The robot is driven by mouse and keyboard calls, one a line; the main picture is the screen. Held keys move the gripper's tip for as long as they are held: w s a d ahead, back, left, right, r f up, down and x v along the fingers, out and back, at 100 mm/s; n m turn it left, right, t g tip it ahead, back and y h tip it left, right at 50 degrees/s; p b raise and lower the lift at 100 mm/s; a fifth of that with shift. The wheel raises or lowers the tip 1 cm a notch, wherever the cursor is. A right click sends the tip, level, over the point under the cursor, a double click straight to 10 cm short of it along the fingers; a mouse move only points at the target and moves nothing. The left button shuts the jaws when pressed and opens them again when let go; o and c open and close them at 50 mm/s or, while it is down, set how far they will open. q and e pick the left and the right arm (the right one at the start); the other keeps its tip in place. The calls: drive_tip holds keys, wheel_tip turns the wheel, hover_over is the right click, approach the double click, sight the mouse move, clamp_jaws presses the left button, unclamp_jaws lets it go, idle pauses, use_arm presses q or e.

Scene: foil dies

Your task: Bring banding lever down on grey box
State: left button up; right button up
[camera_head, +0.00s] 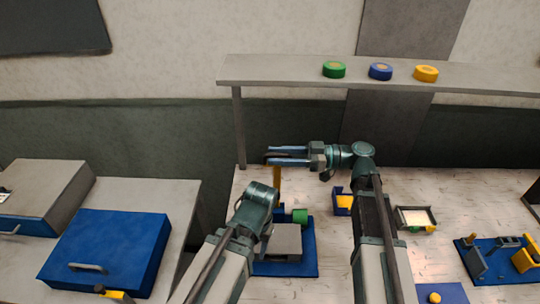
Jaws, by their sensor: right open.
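The grey box (284,242) sits on a blue base plate (300,267) in the middle of the bench, partly hidden by my left arm. A mustard-coloured upright bar (277,186), which looks like the banding lever, rises behind the box. A green roll (300,216) is beside it.
A shelf (290,74) above holds a green roll (334,70), a blue roll (380,71) and a yellow roll (426,74). A small tray (402,212) and a blue tool station (497,272) stand right. A blue lidded case (110,250) is on the left table.

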drive_tip(key=shift+a, duration=1.25)
clamp_jaws()
idle(0.6)
